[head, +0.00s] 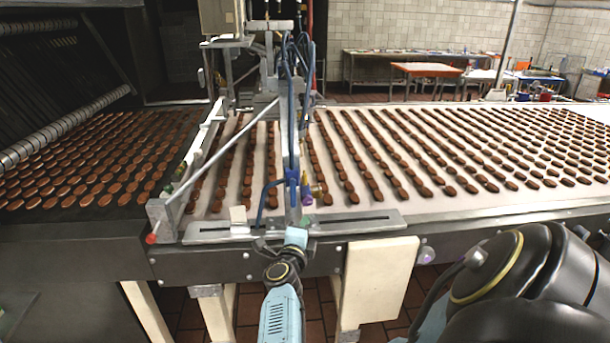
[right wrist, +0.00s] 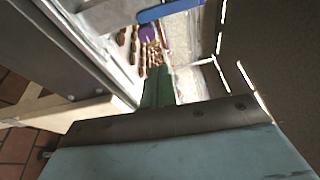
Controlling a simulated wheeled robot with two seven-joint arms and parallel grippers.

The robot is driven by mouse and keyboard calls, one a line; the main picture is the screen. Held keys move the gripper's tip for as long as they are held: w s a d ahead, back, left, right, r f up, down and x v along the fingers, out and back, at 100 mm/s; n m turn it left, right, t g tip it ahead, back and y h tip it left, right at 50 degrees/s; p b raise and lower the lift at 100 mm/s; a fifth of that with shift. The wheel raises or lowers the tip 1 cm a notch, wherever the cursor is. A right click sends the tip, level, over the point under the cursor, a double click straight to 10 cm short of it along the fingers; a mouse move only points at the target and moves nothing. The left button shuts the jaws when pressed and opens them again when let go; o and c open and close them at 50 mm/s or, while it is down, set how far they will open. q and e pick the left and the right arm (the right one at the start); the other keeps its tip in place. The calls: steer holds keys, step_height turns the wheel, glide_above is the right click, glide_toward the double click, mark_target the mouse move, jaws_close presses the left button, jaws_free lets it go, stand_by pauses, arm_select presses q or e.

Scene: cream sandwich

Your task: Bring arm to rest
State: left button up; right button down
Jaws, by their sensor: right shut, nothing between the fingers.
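My right gripper (head: 296,226) is at the front edge of the conveyor in the head view, with its pale blue arm coming up from the bottom middle. In the right wrist view its green fingers (right wrist: 158,74) are together, with nothing held between them. It is just in front of the machine's blue and purple fittings (head: 305,190); whether it touches them I cannot tell. My left gripper is not in view. A large black arm part of mine fills the lower right of the head view.
A pale conveyor (head: 480,208) carries many rows of brown biscuits. A metal frame (head: 235,130) with hoses stands over it in front of me. A dark belt (head: 75,215) with more biscuits is at left. Cream legs (head: 378,285) stand below the front edge, above tiled floor.

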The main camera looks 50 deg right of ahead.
stand_by(0.4)
steer(key=w+a+f+n+t+y+b, duration=0.25)
steer(key=a+f+n+y, duration=0.25)
steer(key=a+f+n, duration=0.45)
steer(key=w+a+f+n+t+y+b, duration=0.2)
steer(key=a+f+n+t+y+b, duration=0.3)
steer(key=f, duration=0.8)
steer(key=s+a+f+n+g+y+p, duration=0.1)
steer(key=s+a+f+n+g, duration=0.15)
steer(key=f, duration=0.25)
steer(key=s+a+f+n+g+y, duration=0.1)
steer(key=s+a+f+n+y, duration=0.1)
steer(key=a+f+n, duration=0.25)
steer(key=s+a+f+n+g+y+b, duration=0.1)
steer(key=s+a+f+n+g, duration=0.2)
steer(key=s+f, duration=0.6)
steer(key=s+a+f+n+g+y+b, duration=0.2)
steer(key=s+a+f+n, duration=0.15)
steer(key=s+f, duration=0.5)
steer(key=s+f+n+g+b, duration=0.1)
steer(key=s+f+n+g, duration=0.2)
steer(key=s, duration=0.9)
steer(key=s+f+n+g+b, duration=0.1)
steer(key=s+f, duration=0.4)
steer(key=s, duration=0.7)
steer(key=shift+d+f+n+g, duration=0.25)
steer(key=shift+d+n+g, duration=0.05)
steer(key=shift+n+g, duration=0.65)
